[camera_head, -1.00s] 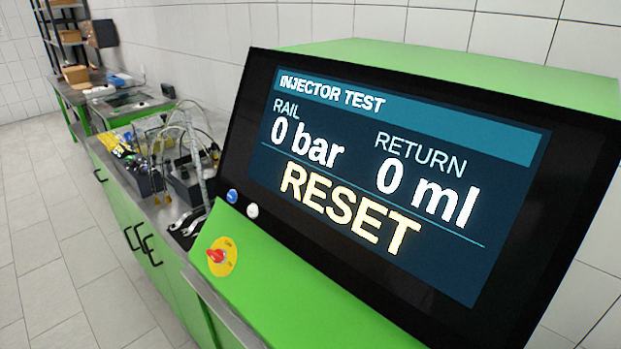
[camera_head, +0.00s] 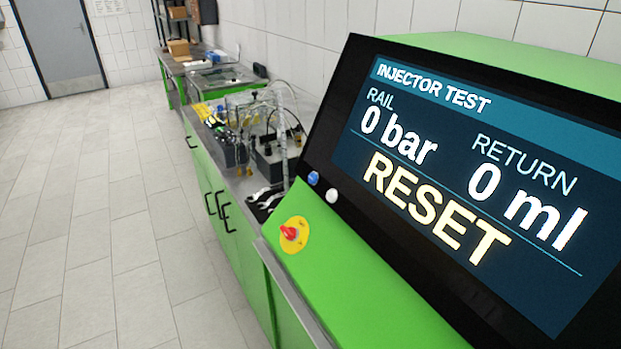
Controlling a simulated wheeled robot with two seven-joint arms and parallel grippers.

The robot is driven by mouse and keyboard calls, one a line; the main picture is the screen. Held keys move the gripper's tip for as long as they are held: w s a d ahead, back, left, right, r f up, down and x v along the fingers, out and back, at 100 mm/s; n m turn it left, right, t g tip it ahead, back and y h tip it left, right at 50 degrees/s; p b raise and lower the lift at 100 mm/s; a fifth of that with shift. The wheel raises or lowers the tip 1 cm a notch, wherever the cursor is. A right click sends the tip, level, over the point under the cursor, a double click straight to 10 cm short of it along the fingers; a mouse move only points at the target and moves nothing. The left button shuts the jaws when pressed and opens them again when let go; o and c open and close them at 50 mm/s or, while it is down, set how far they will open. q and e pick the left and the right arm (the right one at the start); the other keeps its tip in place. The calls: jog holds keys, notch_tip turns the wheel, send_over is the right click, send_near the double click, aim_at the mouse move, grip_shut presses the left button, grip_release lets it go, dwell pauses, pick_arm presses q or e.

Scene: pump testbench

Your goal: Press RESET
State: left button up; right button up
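The pump testbench has a large black-framed screen (camera_head: 560,170) at the right. It shows INJECTOR TEST, RAIL 0 bar, RETURN 0 ml and the word RESET (camera_head: 435,207) in yellow letters. On the bezel's lower left corner are a blue button (camera_head: 313,178) and a white button (camera_head: 332,195), close together. A red knob (camera_head: 289,233) on a yellow disc sits on the sloped green panel (camera_head: 370,285) below them. Neither of my grippers is in view.
A bench (camera_head: 225,200) with hoses, wrenches (camera_head: 262,197) and dark blocks runs back along the wall. Further benches and a shelf with boxes (camera_head: 178,48) stand behind. The tiled floor (camera_head: 110,220) at the left is clear up to a grey door (camera_head: 58,40).

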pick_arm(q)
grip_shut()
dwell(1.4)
